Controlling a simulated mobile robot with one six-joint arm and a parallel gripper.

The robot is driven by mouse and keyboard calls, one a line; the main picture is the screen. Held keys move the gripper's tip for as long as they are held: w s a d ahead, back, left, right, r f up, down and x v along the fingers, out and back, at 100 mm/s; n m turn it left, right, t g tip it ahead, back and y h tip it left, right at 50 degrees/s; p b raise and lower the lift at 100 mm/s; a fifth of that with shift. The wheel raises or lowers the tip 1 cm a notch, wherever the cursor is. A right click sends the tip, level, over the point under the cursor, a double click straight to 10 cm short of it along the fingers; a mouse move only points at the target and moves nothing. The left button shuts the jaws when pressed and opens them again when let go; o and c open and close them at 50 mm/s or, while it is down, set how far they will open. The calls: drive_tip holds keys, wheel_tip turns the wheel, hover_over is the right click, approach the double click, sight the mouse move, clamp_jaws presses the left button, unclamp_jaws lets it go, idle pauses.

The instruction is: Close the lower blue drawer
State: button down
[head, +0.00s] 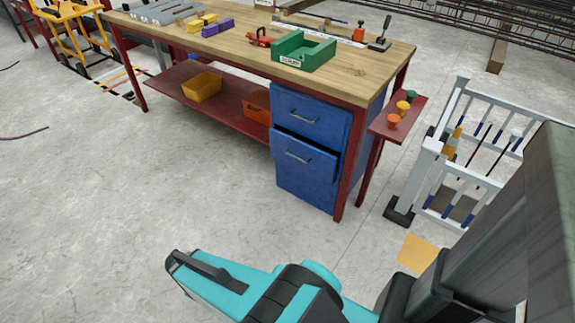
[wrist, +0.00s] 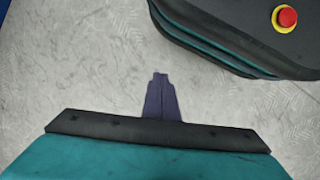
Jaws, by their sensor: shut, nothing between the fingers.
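The lower blue drawer (head: 306,156) is in the cabinet under the right end of the workbench in the head view. Its front stands out from the cabinet, with a dark gap along its top edge, so it is partly open. It has a silver bar handle. The upper blue drawer (head: 312,115) above it looks closed. My gripper (wrist: 160,76) shows in the wrist view with its dark fingers together, empty, over bare floor. In the head view my teal arm is low in front of the bench, apart from the drawer, and the fingers cannot be made out.
The wooden workbench (head: 352,76) has red legs and carries a green box (head: 303,52). A red side shelf (head: 408,118) juts out right of the drawers. A white railing (head: 470,172) stands farther right. The grey floor (head: 190,190) before the bench is clear.

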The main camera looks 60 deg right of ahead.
drive_tip(key=s+a+m+g+y, duration=0.1)
drive_tip(key=s+a+m, duration=0.2)
drive_tip(key=s+a, duration=0.5)
drive_tip(key=shift+s+a+f+g+y, duration=0.15)
drive_tip(key=shift+s+a+g+y, duration=0.15)
drive_tip(key=shift+a+y, duration=0.1)
drive_tip(key=shift+a, duration=0.1)
